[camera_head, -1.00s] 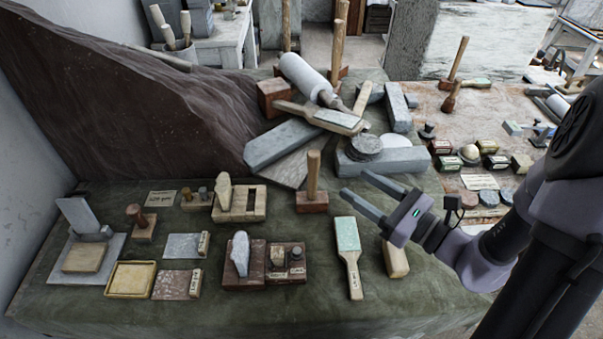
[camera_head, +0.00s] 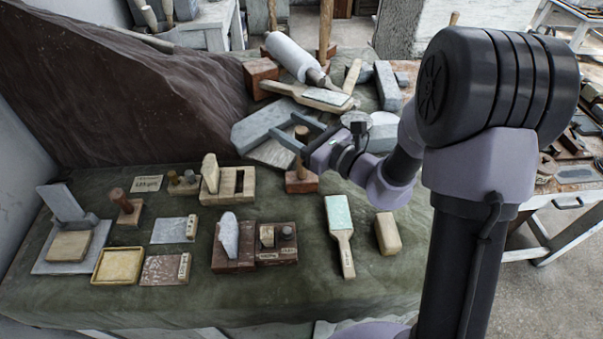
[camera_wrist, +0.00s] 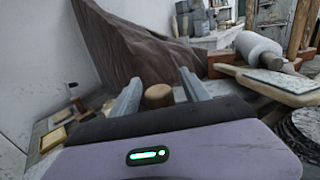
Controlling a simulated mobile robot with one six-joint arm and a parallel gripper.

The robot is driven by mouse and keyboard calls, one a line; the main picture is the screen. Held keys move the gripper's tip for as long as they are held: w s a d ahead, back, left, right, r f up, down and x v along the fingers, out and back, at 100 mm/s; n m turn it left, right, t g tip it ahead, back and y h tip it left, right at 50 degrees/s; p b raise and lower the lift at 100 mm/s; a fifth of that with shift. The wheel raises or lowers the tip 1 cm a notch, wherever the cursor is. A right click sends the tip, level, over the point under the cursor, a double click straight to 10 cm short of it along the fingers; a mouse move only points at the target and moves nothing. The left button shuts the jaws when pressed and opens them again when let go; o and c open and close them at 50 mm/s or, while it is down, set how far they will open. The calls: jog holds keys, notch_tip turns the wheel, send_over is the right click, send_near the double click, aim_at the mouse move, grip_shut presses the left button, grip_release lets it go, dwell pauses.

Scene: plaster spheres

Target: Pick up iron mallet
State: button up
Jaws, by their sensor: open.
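A mallet (camera_head: 302,181) stands upright on the green cloth, its reddish-brown block head down and its round wooden handle up. It is the mallet nearest my gripper; I cannot tell its material for sure. My gripper (camera_head: 283,124) is open, with its two grey fingers pointing left at the height of the handle's upper end. In the wrist view the round handle top (camera_wrist: 158,95) shows between the two fingers (camera_wrist: 160,84), with a clearer gap at the right finger. Part of the mallet's handle is hidden behind a finger in the head view.
Stone blocks (camera_head: 262,124), a grey roller (camera_head: 291,57) and a paddle (camera_head: 308,97) are piled behind the gripper. A green-faced float (camera_head: 340,233) and a tan block (camera_head: 387,233) lie in front. A large brown rock (camera_head: 130,90) rises at the left.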

grip_shut()
jog(key=shift+r, duration=0.15)
